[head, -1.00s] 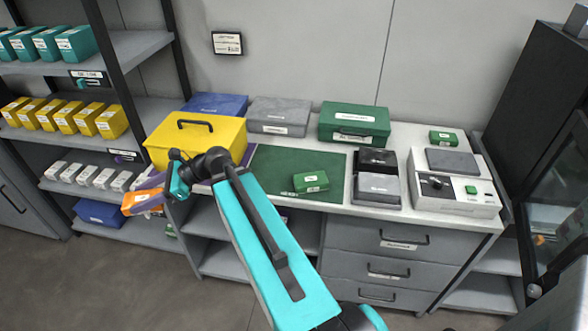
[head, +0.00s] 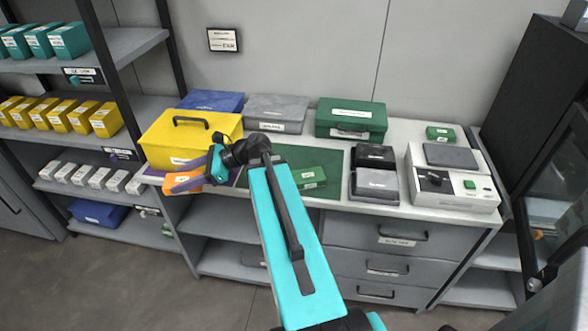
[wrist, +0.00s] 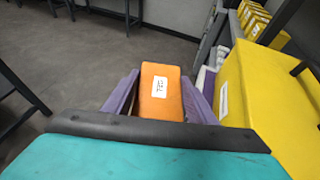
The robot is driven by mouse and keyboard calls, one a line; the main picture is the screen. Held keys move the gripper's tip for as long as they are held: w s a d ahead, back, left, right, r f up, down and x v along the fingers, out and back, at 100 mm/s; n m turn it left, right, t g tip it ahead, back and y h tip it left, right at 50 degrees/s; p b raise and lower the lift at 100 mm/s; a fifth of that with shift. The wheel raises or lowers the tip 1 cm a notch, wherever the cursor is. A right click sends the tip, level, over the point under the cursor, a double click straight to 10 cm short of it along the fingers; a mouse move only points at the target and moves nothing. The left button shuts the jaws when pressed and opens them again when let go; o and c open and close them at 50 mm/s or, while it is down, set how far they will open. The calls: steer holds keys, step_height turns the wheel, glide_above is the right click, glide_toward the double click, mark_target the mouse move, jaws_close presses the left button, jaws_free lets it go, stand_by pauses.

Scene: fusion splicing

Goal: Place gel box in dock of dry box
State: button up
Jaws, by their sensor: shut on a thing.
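My gripper (head: 178,184) is shut on an orange box with a white label, which I take to be the gel box (head: 188,181). The wrist view shows the orange box (wrist: 161,92) between my two purple fingers (wrist: 160,100). In the head view it is in front of the large yellow handled case (head: 188,143), near the counter's front edge. My arm hides part of the counter there. Labels are too small to read, so I cannot tell which container is the dry box, and I cannot make out its dock.
Blue (head: 214,101), grey (head: 270,113) and green (head: 352,118) cases line the counter's back. A small green box (head: 309,177) lies on the green mat (head: 331,160). Dark grey devices (head: 375,185) and a white machine (head: 460,190) stand to the right. Stocked shelves (head: 75,140) stand left.

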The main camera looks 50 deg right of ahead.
steer(key=shift+m+t+h, duration=0.7)
steer(key=shift+m+h, duration=0.1)
steer(key=shift+m, duration=0.1)
steer(key=s+d, duration=0.3)
steer(key=d, duration=0.2)
steer(key=s+d+f+b, duration=0.1)
steer(key=s+d, duration=0.2)
steer(key=d, duration=0.3)
steer(key=s+d+b, duration=0.1)
steer(key=s+d, duration=0.2)
steer(key=d, duration=0.2)
steer(key=shift+s+d+f, duration=0.2)
steer(key=shift+d, duration=0.2)
steer(key=shift+m+t+h, duration=0.7)
steer(key=shift+m, duration=0.1)
steer(key=s+d, duration=0.3)
steer(key=s, duration=0.1)
steer(key=s+d+b, duration=0.1)
steer(key=s+d, duration=0.3)
steer(key=s+d+f+b, duration=0.1)
steer(key=s+d, duration=0.3)
steer(key=s, duration=0.1)
steer(key=shift+d, duration=0.2)
steer(key=shift+s+d, duration=0.25)
steer(key=shift+s, duration=0.2)
